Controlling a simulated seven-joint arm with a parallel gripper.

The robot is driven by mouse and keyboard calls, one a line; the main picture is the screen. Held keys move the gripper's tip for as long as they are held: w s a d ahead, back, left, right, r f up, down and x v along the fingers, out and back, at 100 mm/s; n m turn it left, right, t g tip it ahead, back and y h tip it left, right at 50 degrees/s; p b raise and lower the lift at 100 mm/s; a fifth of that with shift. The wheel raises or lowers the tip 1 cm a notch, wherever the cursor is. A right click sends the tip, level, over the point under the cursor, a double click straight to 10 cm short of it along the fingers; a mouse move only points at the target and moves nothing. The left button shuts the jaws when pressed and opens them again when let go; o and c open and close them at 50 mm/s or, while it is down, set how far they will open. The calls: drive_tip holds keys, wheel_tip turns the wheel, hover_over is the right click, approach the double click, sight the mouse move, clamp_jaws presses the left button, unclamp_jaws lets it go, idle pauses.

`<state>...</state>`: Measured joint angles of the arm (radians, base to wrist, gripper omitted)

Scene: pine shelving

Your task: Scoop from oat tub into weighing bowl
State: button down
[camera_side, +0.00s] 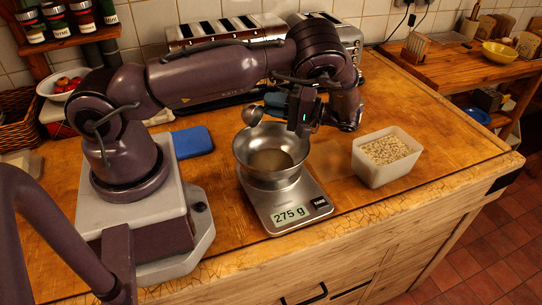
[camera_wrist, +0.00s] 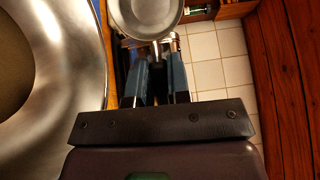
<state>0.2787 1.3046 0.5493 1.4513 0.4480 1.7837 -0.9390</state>
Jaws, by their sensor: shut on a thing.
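My gripper (camera_side: 281,106) is above the right rim of the weighing bowl, and it also shows in the wrist view (camera_wrist: 160,62). It is shut on the handle of a metal scoop (camera_side: 253,115). The scoop's round head shows at the top of the wrist view (camera_wrist: 148,14), and I cannot tell if it holds oats. The steel weighing bowl (camera_side: 243,158) stands on a scale (camera_side: 262,206) reading 275 g. A brownish area shows in its bottom, and the bowl fills the left of the wrist view (camera_wrist: 75,100). The pale oat tub (camera_side: 380,175), with oats inside, stands to the right.
A blue cloth or pad (camera_side: 193,141) lies left of the scale. Toasters (camera_side: 226,30) stand along the back wall. The wooden counter (camera_side: 450,140) is clear right of the tub. A yellow bowl (camera_side: 499,53) stands on the far-right surface.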

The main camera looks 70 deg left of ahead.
drive_tip(key=shift+s+a+r+m+t+h, duration=0.1)
drive_tip(key=shift+s+a+m+t+h, duration=0.1)
drive_tip(key=shift+m+t+h, duration=0.3)
drive_tip(key=t+h, duration=0.2)
drive_tip(key=a+m+t+h, duration=0.1)
drive_tip(key=shift+s+t, duration=0.25)
drive_tip(key=shift+t, duration=0.15)
drive_tip(key=t+h, duration=0.1)
drive_tip(key=f+m+t+h, duration=0.1)
drive_tip(key=h, duration=0.1)
drive_tip(key=a+t+h, duration=0.1)
drive_tip(key=t+h, duration=0.1)
drive_tip(key=shift+s+f+m, duration=0.25)
drive_tip(key=shift+s+m, duration=0.15)
drive_tip(key=shift+a, duration=0.15)
drive_tip(key=s+a+r+t+h, duration=0.2)
drive_tip(key=a+r+m+t+h, duration=0.1)
drive_tip(key=a+h, duration=0.1)
drive_tip(key=shift+s, duration=0.4)
